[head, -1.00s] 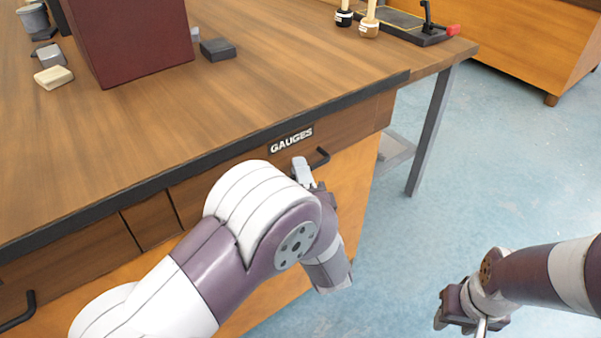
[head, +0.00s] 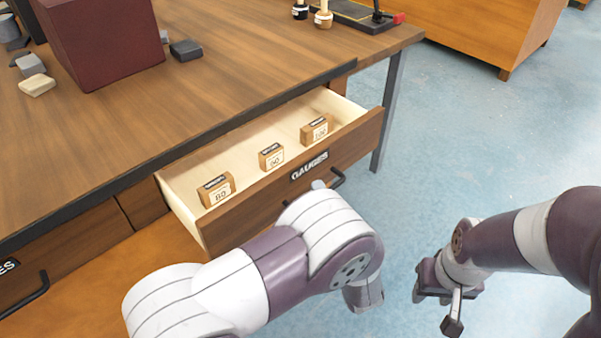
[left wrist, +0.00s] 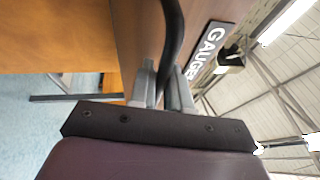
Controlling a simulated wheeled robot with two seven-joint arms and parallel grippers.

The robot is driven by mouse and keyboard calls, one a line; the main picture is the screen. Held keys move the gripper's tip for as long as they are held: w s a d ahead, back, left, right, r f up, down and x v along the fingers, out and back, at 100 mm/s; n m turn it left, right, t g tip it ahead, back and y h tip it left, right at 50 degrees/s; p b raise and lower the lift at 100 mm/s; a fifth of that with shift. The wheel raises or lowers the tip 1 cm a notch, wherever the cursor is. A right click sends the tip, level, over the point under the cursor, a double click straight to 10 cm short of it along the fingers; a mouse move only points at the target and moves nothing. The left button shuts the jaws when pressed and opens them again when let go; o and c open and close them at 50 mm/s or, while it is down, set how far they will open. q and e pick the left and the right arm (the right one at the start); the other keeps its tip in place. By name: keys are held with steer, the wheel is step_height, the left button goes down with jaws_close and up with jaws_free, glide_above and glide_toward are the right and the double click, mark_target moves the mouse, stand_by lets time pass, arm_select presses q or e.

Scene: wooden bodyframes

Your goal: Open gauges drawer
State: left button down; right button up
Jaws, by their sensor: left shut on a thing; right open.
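The gauges drawer (head: 262,207) stands pulled out from the wooden bench, with its pale inside showing. Its front bears a black GAUGES label (head: 309,166), which also shows in the left wrist view (left wrist: 209,47). Several small wooden blocks with number tags lie inside, such as one (head: 216,190) at the left end. My left gripper (left wrist: 166,88) is shut on the drawer's dark handle (left wrist: 172,40); in the head view my left arm hides most of this grip. My right gripper (head: 446,300) is open and empty, over the floor to the right, apart from the drawer.
The bench top (head: 190,105) carries a dark red box (head: 100,40), small blocks (head: 185,50) and a black tray (head: 355,14) at the back. Another drawer handle (head: 28,298) is at the lower left. Blue floor (head: 470,130) is clear to the right.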

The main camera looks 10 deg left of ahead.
arm_select(q)
steer(key=s+d+p, duration=0.2)
steer(key=s+d, duration=0.3)
steer(key=d, duration=0.2)
steer(key=shift+s, duration=0.3)
steer(key=shift+f, duration=0.1)
steer(key=c, duration=1.2)
jaws_free()
steer(key=shift+o, duration=0.2)
